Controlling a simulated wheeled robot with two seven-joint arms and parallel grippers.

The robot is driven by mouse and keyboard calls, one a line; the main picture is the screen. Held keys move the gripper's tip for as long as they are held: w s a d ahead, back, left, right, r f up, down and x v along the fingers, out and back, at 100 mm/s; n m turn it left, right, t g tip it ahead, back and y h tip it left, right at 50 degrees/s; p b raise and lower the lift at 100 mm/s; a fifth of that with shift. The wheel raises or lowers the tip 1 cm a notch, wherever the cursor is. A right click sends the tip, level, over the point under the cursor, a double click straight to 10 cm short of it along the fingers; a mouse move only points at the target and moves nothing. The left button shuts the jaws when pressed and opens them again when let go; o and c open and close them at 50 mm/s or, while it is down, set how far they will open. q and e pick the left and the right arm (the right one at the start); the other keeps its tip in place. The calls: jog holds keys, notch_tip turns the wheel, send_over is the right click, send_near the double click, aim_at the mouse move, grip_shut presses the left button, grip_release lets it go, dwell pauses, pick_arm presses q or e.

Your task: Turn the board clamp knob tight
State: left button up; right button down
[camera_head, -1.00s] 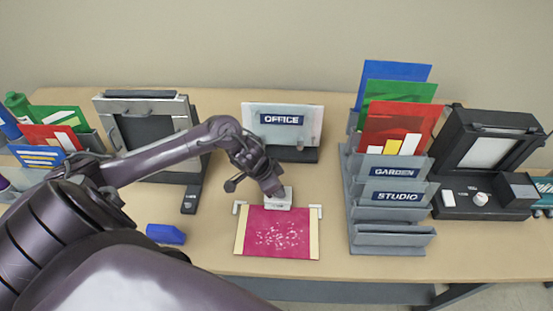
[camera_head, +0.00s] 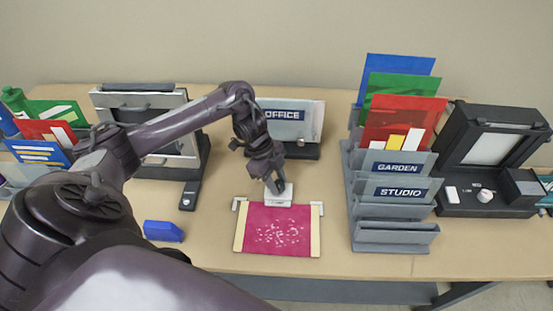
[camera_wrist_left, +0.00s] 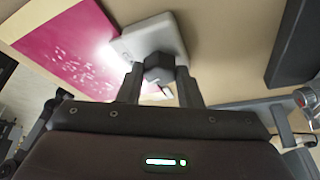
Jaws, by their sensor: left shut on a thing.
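The board clamp (camera_head: 281,199) is a pale block at the top edge of a board with a magenta sheet (camera_head: 276,232). In the left wrist view the clamp (camera_wrist_left: 150,36) carries a dark faceted knob (camera_wrist_left: 158,68). My left gripper (camera_head: 274,183) reaches down onto the clamp from above. In the left wrist view its two fingers (camera_wrist_left: 158,84) sit on either side of the knob and are shut on it. In the head view the gripper hides the knob. I cannot see how tight the knob is. My right gripper is not in view.
A blue block (camera_head: 164,231) lies left of the board. An OFFICE holder (camera_head: 290,149) stands behind it. A grey sorter (camera_head: 394,238) labelled GARDEN and STUDIO stands to the right, with a black machine (camera_head: 492,160) beyond. Bare table lies between the board and sorter.

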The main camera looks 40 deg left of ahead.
pick_arm(q)
jog(key=shift+w+a+r+m+g, duration=0.1)
jog(key=shift+m+g, duration=0.1)
jog(key=shift+m, duration=0.35)
jog(key=shift+r+m+g, duration=0.1)
jog(key=shift+m+g, duration=0.1)
jog(key=shift+m, duration=0.35)
jog(key=shift+f+m+g+p, duration=0.1)
jog(key=shift+m+g+p, duration=0.2)
jog(key=shift+m+p, duration=0.25)
jog(key=shift+m, duration=0.25)
jog(key=o, duration=1)
jog(key=shift+f, duration=0.1)
jog(key=p+v, duration=0.1)
jog(key=v, duration=0.7)
